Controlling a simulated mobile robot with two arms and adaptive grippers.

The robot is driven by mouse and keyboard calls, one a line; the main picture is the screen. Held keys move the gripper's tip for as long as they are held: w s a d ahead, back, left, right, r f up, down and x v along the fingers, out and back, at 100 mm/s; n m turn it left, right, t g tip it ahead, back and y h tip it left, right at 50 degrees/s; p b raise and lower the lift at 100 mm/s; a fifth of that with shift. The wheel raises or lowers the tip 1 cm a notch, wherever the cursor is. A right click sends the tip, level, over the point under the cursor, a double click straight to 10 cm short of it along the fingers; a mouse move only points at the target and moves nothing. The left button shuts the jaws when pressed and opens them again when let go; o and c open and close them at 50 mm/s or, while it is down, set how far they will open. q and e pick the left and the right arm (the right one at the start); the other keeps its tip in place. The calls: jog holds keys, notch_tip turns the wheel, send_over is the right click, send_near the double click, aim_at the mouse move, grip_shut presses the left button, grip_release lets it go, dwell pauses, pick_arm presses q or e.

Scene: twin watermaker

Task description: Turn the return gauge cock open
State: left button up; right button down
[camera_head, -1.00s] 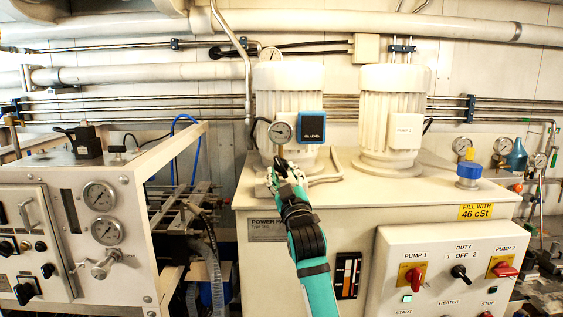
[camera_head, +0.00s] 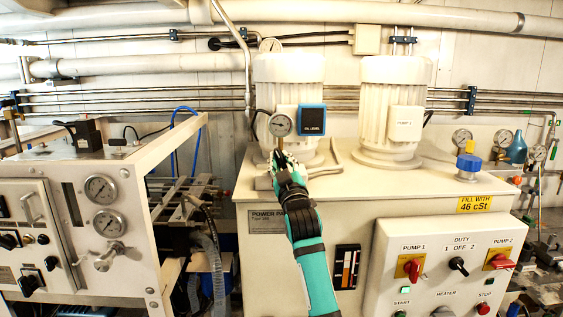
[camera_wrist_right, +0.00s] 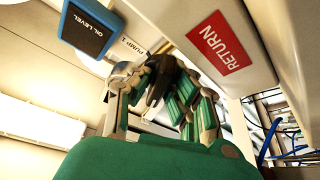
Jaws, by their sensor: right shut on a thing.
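The return gauge (camera_head: 280,125) stands above the power pack tank, in front of the left pump motor, in the head view. My right gripper (camera_head: 279,156) is just below the gauge dial, at the gauge's stem. In the right wrist view my right gripper (camera_wrist_right: 158,85) is shut on a small dark handle, the gauge cock (camera_wrist_right: 154,88), which is mostly hidden between the fingers. A red RETURN label (camera_wrist_right: 214,43) is beside the fingers there. The cock's exact angle cannot be told. My left gripper is out of view.
The blue OIL LEVEL box (camera_head: 311,120) is close to the right of the gauge. A bent pipe (camera_head: 335,160) runs over the tank top (camera_head: 420,192) beside the gripper. The control panel (camera_head: 440,275) is at the lower right. A framed gauge unit (camera_head: 100,215) is at the left.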

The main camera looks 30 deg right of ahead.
jog(key=m+b, duration=0.1)
jog(key=m+h+b, duration=0.1)
jog(key=m, duration=0.1)
jog(key=shift+f+h, duration=0.3)
jog(key=m+g+h+b, duration=0.1)
jog(key=m, duration=0.2)
jog(key=shift+a+r+b, duration=0.1)
jog(key=shift+b, duration=0.2)
jog(key=shift+r+m+g+h, duration=0.1)
jog(key=shift+m+g+h, duration=0.2)
jog(key=shift+m+h, duration=0.55)
jog(key=c, duration=1.3)
grip_release()
jog(key=v, duration=0.7)
jog(key=shift+s, duration=0.25)
